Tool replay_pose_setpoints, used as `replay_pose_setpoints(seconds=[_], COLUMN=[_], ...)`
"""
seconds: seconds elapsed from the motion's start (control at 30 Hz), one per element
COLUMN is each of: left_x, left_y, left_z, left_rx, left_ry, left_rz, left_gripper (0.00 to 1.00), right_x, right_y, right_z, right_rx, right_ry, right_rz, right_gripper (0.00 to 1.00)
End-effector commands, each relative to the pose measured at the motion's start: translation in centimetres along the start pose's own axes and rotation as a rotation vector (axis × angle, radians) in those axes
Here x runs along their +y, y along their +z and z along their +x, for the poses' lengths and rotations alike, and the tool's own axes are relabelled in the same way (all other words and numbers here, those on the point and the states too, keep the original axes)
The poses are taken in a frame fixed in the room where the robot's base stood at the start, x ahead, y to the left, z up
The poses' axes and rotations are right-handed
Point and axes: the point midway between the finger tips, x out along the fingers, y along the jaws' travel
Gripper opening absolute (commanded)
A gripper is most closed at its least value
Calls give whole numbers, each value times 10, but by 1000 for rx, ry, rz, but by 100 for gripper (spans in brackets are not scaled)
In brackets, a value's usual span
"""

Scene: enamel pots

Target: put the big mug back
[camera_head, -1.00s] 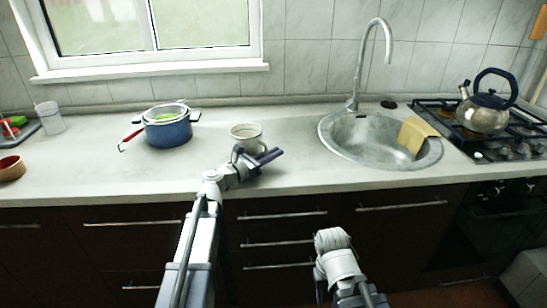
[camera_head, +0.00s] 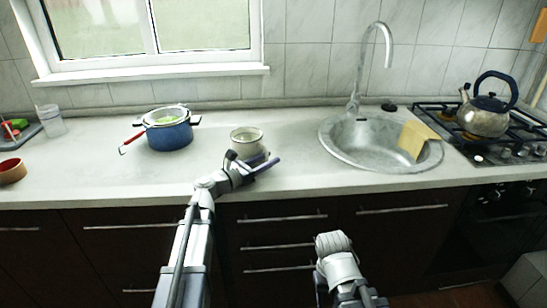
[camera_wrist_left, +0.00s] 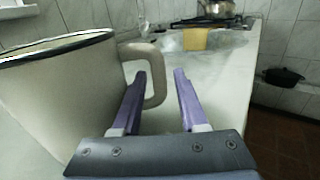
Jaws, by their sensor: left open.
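The big cream mug with a dark rim (camera_head: 246,139) stands upright on the counter, left of the sink. In the left wrist view the mug (camera_wrist_left: 60,95) fills the left side, its handle (camera_wrist_left: 158,88) pointing toward the fingers. My left gripper (camera_head: 266,162) is open at the mug's front right. In the wrist view its purple fingers (camera_wrist_left: 161,90) are apart, with the handle's outer part seen between them. The left finger appears to overlap the handle's opening; I cannot tell whether they touch. My right gripper is out of view.
A blue pot (camera_head: 169,134) with a red-handled utensil stands left of the mug. The sink (camera_head: 335,150) holds a yellow cloth (camera_head: 412,138). A kettle (camera_head: 484,118) is on the stove.

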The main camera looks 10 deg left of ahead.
Motion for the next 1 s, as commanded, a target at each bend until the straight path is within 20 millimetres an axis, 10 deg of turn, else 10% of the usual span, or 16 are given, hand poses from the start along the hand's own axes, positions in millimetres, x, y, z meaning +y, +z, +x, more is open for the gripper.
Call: replay_pose_setpoints(seconds=[0.4,1.0], left_x=[-1,0], left_y=[0,0], left_z=[-80,-94], left_rx=[0,0], left_ry=[3,0], left_rz=[0,0], left_gripper=[43,43], right_x=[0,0], right_y=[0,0], right_z=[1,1], right_rx=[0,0], right_ry=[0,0], right_rz=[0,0], right_gripper=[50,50])
